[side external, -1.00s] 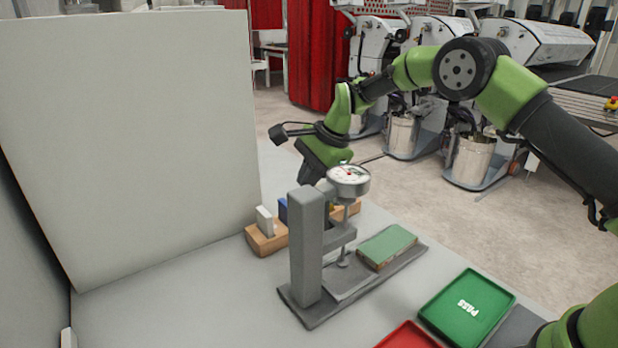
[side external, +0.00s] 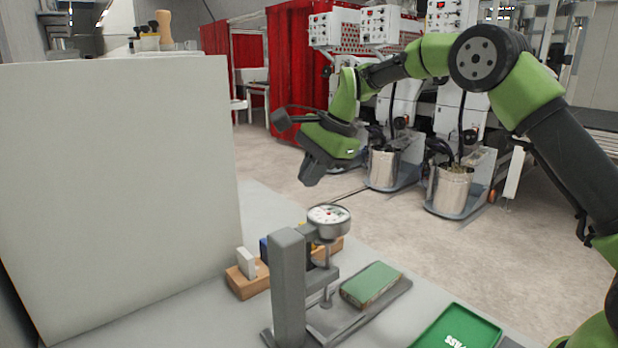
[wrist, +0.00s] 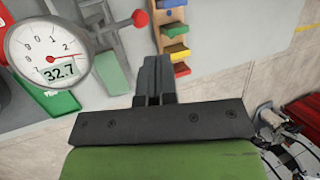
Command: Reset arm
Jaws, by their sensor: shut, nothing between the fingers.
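My gripper (side external: 312,172) hangs in the air above and behind the dial gauge stand, clear of everything on the table. In the wrist view its fingers (wrist: 153,72) are together with nothing between them. The dial gauge (side external: 328,220) sits on a grey stand (side external: 288,285). In the wrist view its dial (wrist: 45,45) shows 32.7 on a digital display. A green-topped block (side external: 370,285) lies on the stand's base, to the right of the gauge's plunger. It also shows in the wrist view (wrist: 110,73).
A wooden rack (side external: 250,286) with coloured pieces stands behind the gauge; the wrist view shows coloured pieces (wrist: 175,31) too. A green tray (side external: 440,335) lies at front right. A tall pale panel (side external: 120,190) stands at left. Open floor lies beyond the table.

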